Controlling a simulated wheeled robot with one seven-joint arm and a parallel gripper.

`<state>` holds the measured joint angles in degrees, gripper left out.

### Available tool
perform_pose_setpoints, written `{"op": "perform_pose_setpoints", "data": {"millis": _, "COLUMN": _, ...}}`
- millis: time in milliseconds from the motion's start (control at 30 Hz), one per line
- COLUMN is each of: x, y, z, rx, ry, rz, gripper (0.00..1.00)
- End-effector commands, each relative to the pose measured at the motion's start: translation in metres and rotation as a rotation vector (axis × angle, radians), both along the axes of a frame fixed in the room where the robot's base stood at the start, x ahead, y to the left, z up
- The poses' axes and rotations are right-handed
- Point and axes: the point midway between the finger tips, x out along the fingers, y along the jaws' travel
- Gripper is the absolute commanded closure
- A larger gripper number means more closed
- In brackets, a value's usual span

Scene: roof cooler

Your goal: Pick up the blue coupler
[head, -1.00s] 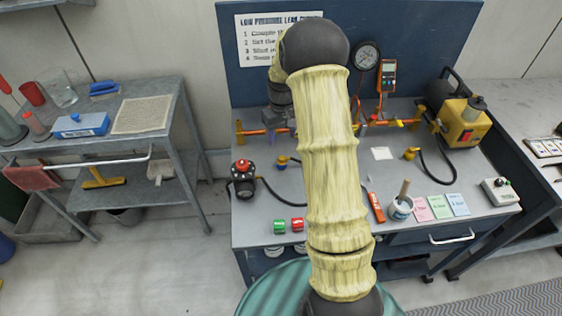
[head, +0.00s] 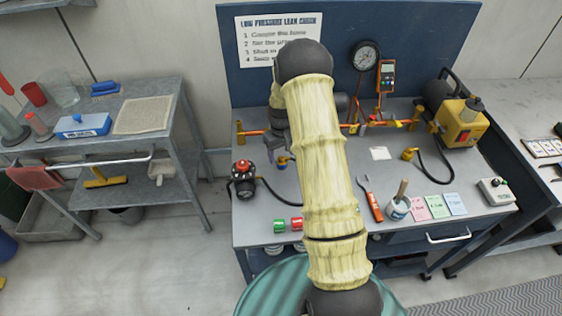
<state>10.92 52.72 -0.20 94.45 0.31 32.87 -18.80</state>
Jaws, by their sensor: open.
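The blue coupler (head: 282,163) is a small piece with a brassy part beside it, on the grey bench top just left of my arm in the head view. My gripper (head: 280,151) points down above it, with its fingers close to the coupler. The gripper is open. The fingers partly hide the coupler's upper side, and I cannot tell whether they touch it.
A black regulator with a red top (head: 243,178) stands left of the coupler, a black hose (head: 281,196) in front. Behind runs a brass pipe with a gauge (head: 366,57). Red and green cylinders (head: 288,224) lie at the front edge.

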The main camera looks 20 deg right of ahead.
Motion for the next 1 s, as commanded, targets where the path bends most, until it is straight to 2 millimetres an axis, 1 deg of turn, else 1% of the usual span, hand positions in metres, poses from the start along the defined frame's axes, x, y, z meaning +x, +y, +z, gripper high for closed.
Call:
{"op": "perform_pose_setpoints", "data": {"millis": 133, "x": 0.0, "y": 0.0, "z": -0.02, "rx": 0.001, "ry": 0.003, "rz": 0.0, "gripper": 0.4}}
{"op": "perform_pose_setpoints", "data": {"millis": 267, "x": 0.0, "y": 0.0, "z": -0.031, "rx": 0.001, "ry": 0.001, "rz": 0.0, "gripper": 0.4}}
{"op": "perform_pose_setpoints", "data": {"millis": 800, "x": 0.001, "y": 0.0, "z": -0.032, "rx": 0.0, "ry": 0.0, "rz": 0.0, "gripper": 0.4}}
{"op": "perform_pose_setpoints", "data": {"millis": 833, "x": 0.001, "y": 0.0, "z": -0.032, "rx": 0.0, "ry": 0.0, "rz": 0.0, "gripper": 0.44}}
{"op": "perform_pose_setpoints", "data": {"millis": 867, "x": 0.001, "y": 0.0, "z": -0.032, "rx": 0.0, "ry": 0.0, "rz": 0.0, "gripper": 0.5}}
{"op": "perform_pose_setpoints", "data": {"millis": 1000, "x": 0.001, "y": 0.0, "z": -0.032, "rx": 0.0, "ry": 0.0, "rz": 0.0, "gripper": 0.77}}
